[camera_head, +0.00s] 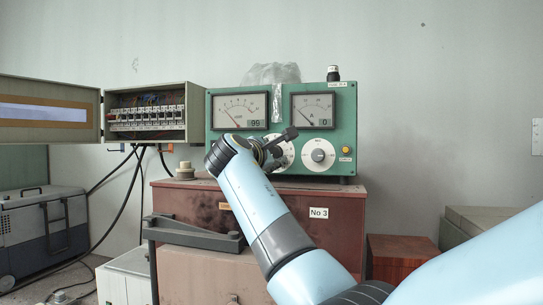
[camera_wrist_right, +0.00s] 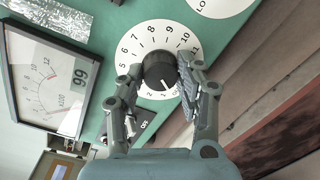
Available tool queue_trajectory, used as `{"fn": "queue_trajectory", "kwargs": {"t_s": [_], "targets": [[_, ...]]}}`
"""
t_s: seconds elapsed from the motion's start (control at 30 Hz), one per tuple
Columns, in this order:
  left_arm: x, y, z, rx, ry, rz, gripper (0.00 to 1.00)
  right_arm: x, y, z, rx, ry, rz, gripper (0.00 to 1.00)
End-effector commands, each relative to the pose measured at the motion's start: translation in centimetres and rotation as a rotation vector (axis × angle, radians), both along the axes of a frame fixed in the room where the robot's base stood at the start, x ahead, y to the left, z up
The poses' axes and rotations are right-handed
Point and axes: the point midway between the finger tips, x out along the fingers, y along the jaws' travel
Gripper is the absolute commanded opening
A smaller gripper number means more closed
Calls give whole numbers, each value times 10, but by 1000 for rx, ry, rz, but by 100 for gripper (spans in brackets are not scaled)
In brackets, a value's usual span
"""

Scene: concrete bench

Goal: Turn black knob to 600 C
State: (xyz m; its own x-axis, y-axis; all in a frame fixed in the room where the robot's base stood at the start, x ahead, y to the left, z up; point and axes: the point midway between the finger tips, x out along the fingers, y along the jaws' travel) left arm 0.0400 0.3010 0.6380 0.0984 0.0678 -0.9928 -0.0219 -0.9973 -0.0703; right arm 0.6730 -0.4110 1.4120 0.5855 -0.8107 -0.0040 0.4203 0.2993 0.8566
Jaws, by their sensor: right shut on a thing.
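The black knob (camera_wrist_right: 159,70) sits at the centre of a white numbered dial (camera_wrist_right: 148,32) on the green panel. In the right wrist view my right gripper (camera_wrist_right: 160,68) has one finger on each side of the knob and is shut on it. A pale mark on the knob's lower part points toward the low numbers, partly hidden by the fingers. In the head view my right gripper (camera_head: 272,149) covers most of this dial (camera_head: 289,155). The left meter (camera_head: 240,110) has a small display reading 99; it also shows in the wrist view (camera_wrist_right: 45,84). My left gripper is out of view.
A second white dial (camera_head: 319,155) and a right meter (camera_head: 313,110) reading 0 are on the green panel (camera_head: 345,125). An open fuse box (camera_head: 155,86) stands to the left. The panel sits on a reddish-brown cabinet (camera_head: 340,230). A grey lever (camera_head: 193,234) projects below.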

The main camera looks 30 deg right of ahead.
Motion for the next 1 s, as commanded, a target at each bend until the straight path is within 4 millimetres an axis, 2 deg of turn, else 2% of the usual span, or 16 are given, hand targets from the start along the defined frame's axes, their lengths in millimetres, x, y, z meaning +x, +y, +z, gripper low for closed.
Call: {"fn": "queue_trajectory", "kwargs": {"t_s": [0.27,1.0], "targets": [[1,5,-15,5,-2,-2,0,0,0,-3,117,-135,-1,3],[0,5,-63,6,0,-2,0,-1,0,-5,574,-665,-2,3]]}}
